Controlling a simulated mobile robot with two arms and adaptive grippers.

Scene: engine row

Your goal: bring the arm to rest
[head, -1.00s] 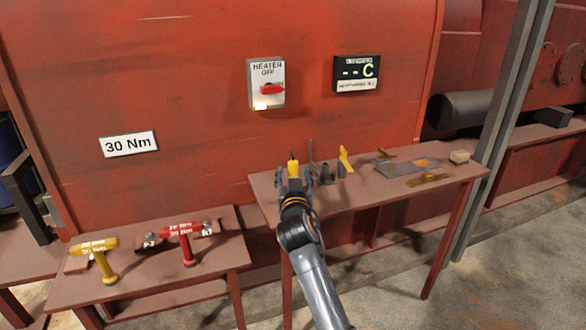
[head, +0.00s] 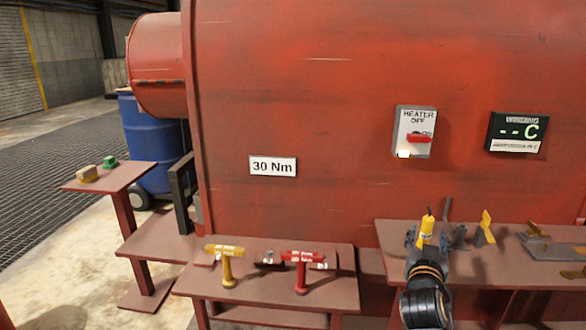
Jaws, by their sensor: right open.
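My right gripper (head: 427,238) is in the head view at the lower right, over the near-left part of the right bench (head: 490,268). Its jaws are open. A yellow upright piece with a dark tip (head: 427,226) shows between or just beyond its fingers; I cannot tell whether they touch. My wrist hides the bench below it. My left gripper is not in view.
Grey and yellow fittings (head: 482,236) stand just right of the gripper. A yellow tool (head: 226,265) and a red tool (head: 301,270) are on the lower bench (head: 250,290). A heater switch box (head: 414,132) and a display (head: 516,132) are on the red wall.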

